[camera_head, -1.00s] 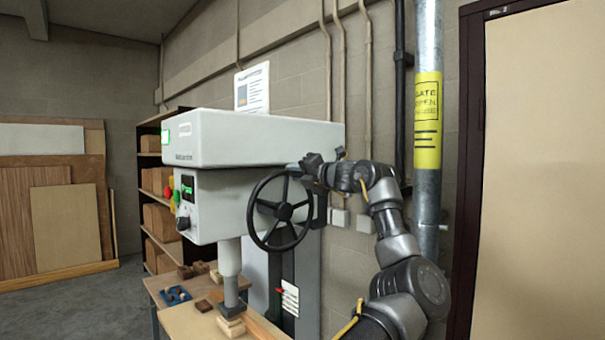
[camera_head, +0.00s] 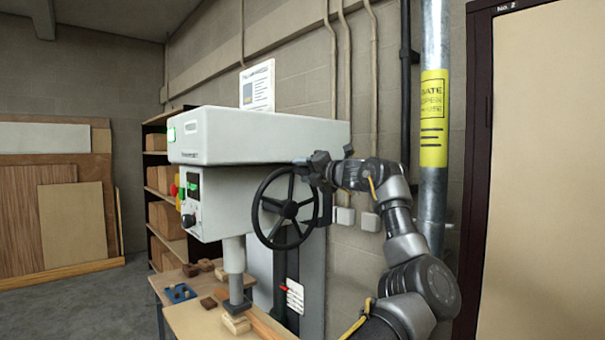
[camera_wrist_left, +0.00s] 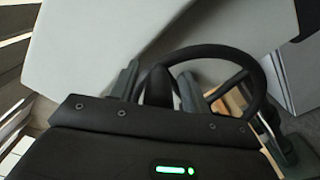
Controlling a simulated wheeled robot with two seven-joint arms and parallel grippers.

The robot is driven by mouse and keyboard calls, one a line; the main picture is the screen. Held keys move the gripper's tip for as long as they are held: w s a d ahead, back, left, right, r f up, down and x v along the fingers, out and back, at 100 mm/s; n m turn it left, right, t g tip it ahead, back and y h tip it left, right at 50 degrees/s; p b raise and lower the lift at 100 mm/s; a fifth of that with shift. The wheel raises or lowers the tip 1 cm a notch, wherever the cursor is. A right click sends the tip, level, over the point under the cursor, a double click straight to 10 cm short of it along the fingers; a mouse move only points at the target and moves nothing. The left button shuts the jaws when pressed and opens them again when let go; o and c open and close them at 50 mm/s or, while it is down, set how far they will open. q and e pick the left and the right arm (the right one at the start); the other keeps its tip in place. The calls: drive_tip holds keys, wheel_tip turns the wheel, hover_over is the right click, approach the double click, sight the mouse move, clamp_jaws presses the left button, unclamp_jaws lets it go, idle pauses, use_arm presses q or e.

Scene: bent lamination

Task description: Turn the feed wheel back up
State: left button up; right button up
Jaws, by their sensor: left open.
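The black spoked feed wheel (camera_head: 289,209) is on the side of the grey press (camera_head: 262,138). My left gripper (camera_head: 312,165) is at the upper right of its rim in the head view. In the left wrist view the two fingers (camera_wrist_left: 158,80) stand apart, open, with a dark rounded part of the wheel, rim or handle, between them. I cannot tell whether they touch it. The wheel rim (camera_wrist_left: 258,75) curves off to the right there. The press ram (camera_head: 234,258) is low, its foot at the wood blocks (camera_head: 236,324) on the table. My right gripper is not in view.
A wall with conduits and a galvanised pipe (camera_head: 433,190) stands behind my arm. A dark-framed door (camera_head: 540,180) is at the right. Shelves with wood blocks (camera_head: 165,215) and leaning boards (camera_head: 72,225) are at the left, beside open floor.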

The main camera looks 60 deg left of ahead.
use_arm(q)
drive_tip(key=b+v, duration=0.4)
drive_tip(key=v, duration=0.6)
drive_tip(key=shift+w, duration=0.15)
